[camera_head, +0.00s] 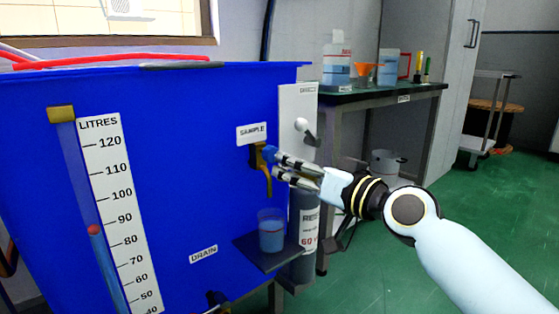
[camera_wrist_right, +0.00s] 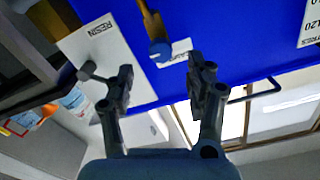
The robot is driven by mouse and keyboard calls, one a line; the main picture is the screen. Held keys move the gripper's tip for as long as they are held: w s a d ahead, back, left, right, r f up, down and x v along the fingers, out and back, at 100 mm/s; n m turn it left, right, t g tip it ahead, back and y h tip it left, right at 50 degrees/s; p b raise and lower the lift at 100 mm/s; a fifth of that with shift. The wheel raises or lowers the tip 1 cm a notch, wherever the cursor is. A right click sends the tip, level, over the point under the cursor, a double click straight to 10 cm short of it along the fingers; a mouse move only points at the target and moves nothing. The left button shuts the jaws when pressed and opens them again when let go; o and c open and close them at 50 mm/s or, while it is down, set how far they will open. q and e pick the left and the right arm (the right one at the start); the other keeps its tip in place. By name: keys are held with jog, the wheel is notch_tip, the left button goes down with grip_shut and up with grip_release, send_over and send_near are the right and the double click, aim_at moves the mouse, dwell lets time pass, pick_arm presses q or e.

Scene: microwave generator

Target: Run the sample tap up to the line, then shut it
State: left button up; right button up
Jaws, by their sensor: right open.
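The sample tap (camera_head: 266,178) is a brass fitting with a blue handle (camera_head: 269,153) on the blue tank, under the SAMPLE label. In the right wrist view its blue handle (camera_wrist_right: 160,52) lies ahead, between the finger lines. My right gripper (camera_head: 277,165) is open at the tap's right side, its fingertips close to the handle; contact is unclear. A clear beaker (camera_head: 271,217) stands under the spout, roughly half full of blue liquid. I can make out no stream from the spout and no clear fill line. My left gripper is out of view.
The beaker stands on a small dark shelf (camera_head: 262,254) on the tank. A white panel (camera_head: 297,100) with a lever and a grey RESIN cylinder (camera_head: 309,220) are just right of the tap. A litre gauge (camera_head: 112,190) is on the tank's left. Green floor is open at right.

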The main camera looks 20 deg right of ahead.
jog(key=v, duration=0.4)
jog(key=shift+f, duration=0.1)
dwell(0.3)
